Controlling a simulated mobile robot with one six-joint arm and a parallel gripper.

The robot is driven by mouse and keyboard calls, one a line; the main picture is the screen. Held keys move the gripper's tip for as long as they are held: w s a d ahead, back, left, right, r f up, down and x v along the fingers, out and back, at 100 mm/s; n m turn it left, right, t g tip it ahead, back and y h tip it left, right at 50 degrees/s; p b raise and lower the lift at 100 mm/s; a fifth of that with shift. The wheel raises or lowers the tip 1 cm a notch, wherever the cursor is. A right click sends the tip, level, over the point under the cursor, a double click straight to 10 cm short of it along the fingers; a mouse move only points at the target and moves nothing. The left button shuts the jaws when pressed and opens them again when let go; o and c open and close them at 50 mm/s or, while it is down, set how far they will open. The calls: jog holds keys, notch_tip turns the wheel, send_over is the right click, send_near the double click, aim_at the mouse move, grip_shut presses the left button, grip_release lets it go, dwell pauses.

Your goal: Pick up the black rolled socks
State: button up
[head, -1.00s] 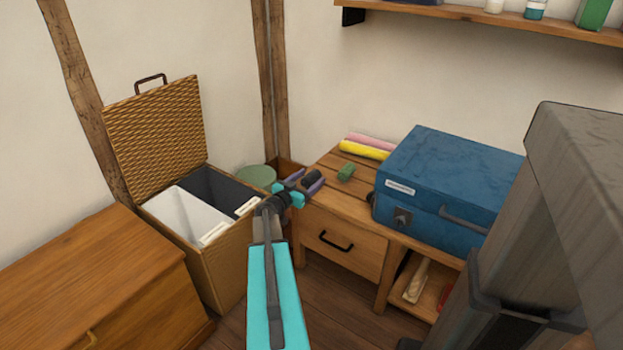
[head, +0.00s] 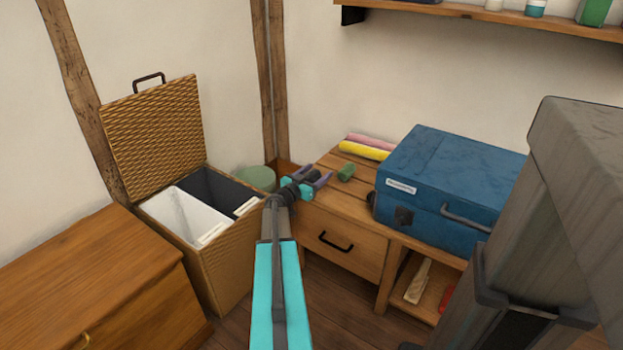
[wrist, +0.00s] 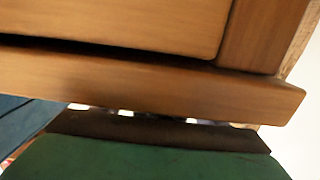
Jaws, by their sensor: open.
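In the wrist view I make out neither the socks nor the fingers, only a close wooden edge (wrist: 150,88) and a dark green surface (wrist: 140,160).
A small green roll (head: 346,172), a yellow roll (head: 363,150) and a pink roll lie on the bench. A blue case (head: 450,175) fills its right side. An open wicker hamper (head: 150,135) stands left. A wooden chest (head: 80,270) is at front left.

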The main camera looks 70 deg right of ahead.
jog(key=c, duration=1.1)
notch_tip(320, 180, up, 28)
jog(key=p, duration=0.9)
